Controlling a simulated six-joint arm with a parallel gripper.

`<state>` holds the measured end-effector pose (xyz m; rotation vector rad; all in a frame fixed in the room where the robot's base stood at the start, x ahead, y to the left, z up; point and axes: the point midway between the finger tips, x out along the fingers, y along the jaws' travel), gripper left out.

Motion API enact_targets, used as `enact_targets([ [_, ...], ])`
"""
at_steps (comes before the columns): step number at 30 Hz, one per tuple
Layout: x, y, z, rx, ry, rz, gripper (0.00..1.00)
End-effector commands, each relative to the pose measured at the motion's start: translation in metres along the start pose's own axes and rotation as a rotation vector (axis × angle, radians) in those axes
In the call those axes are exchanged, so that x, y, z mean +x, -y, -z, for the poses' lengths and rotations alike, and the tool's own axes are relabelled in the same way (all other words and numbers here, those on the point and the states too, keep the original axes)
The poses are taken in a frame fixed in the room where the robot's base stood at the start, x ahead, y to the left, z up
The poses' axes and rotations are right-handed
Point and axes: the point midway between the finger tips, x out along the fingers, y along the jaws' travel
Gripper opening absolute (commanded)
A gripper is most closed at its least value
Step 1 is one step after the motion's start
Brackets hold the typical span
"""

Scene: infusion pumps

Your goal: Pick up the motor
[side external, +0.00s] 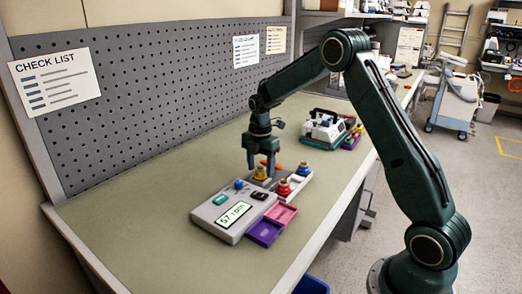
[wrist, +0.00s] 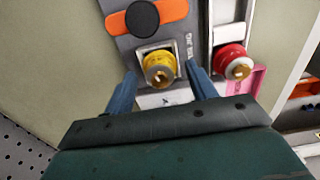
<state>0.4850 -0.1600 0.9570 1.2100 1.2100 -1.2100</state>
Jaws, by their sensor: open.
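A round yellow part (wrist: 159,68) with a brass centre, which may be the motor, sits upright in a square seat on a grey fixture (wrist: 122,20). It also shows in the side view (side external: 260,173). My gripper (wrist: 160,72) points down with its two blue fingers apart, one on each side of the yellow part; contact is not visible. In the side view my gripper (side external: 260,168) is low over the fixture. A similar red part (wrist: 233,63) with a brass centre stands to the right, in a light tray; it also shows in the side view (side external: 284,187).
A grey pump with a display (side external: 224,214) lies in front of the fixture. A purple bin (side external: 265,232) and a pink bin (side external: 281,215) sit beside it. An orange clamp bar (wrist: 173,10) crosses the fixture. Another pump unit (side external: 324,128) stands farther back. The left tabletop is clear.

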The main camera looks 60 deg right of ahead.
Motion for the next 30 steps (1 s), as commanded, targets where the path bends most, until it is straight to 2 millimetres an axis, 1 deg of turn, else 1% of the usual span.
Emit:
enact_targets([
  [1,0.0040,0.0004,0.0002,0.000,-0.001,0.002,0.56],
  [4,0.0075,0.0001,0.0001,0.000,0.000,0.000,0.56],
  [18,0.0076,0.0000,0.0001,0.000,0.000,-0.001,0.56],
  [19,0.0076,0.0000,0.0001,0.000,0.000,-0.001,0.54],
  [20,0.0076,0.0000,0.0001,0.000,0.000,-0.001,0.49],
  [21,0.0075,0.0000,0.0001,0.000,0.000,-0.001,0.41],
  [23,0.0075,0.0000,0.0001,0.000,0.000,-0.001,0.29],
  [24,0.0075,0.0000,0.0001,0.000,0.000,-0.001,0.21],
  [27,0.0075,0.0000,0.0001,0.000,0.000,-0.001,0.04],
  [28,0.0072,-0.0002,0.0000,0.000,0.000,-0.002,0.04],
  [29,0.0072,-0.0002,0.0000,0.000,0.000,-0.002,0.00],
  [30,0.0072,-0.0002,0.0000,0.000,0.000,-0.002,0.00],
])
